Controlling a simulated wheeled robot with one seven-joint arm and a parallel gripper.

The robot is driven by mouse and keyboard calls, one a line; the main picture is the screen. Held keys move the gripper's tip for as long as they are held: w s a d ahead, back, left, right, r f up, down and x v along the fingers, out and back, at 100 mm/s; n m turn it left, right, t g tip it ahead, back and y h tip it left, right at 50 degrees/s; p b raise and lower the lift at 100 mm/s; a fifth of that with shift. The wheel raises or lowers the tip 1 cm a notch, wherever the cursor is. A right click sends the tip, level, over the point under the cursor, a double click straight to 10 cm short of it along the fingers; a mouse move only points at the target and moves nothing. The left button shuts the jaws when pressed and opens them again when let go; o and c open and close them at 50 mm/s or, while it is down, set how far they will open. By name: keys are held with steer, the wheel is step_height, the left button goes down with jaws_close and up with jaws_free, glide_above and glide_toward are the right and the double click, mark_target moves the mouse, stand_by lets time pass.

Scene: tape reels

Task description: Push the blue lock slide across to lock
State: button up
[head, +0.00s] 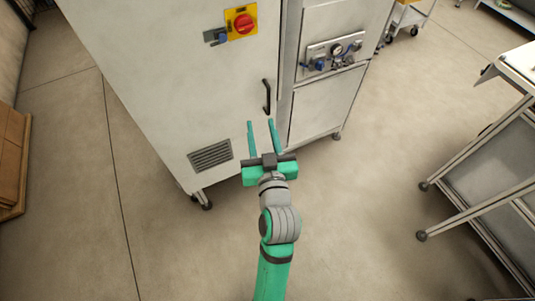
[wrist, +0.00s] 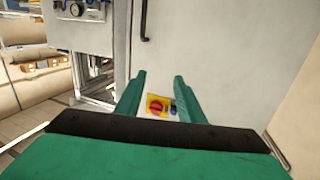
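The blue lock slide (head: 222,38) sits on a grey bracket just left of a red rotary knob (head: 243,23) on a yellow plate, high on the pale cabinet's front. In the wrist view the blue slide (wrist: 174,107) and red knob (wrist: 156,106) show small between my fingers. The slide's exact position along its bracket is too small to tell. My green gripper (head: 260,122) is open and empty, its two fingers apart. In the head view it appears well below the slide, near the cabinet's lower front, apart from the slide.
The pale cabinet (head: 165,85) has a dark door handle (head: 266,97) and a vent grille (head: 210,156). A panel with gauges and blue fittings (head: 335,53) is on the right unit. A metal-framed cart (head: 480,150) stands at right. A wooden crate (head: 12,160) is at left. Floor between is clear.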

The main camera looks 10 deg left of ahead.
steer(key=s+d+f+m+h, duration=0.1)
steer(key=s+d+f, duration=0.1)
steer(key=s+f, duration=0.2)
steer(key=shift+f+m+h, duration=0.4)
steer(key=shift+f, duration=0.4)
steer(key=shift+d, duration=0.1)
steer(key=n+g+y, duration=0.2)
steer(key=n+y, duration=0.4)
steer(key=n, duration=0.3)
glide_toward(223, 39)
steer(key=x, duration=0.8)
steer(key=shift+w, duration=0.35)
steer(key=shift+c, duration=0.3)
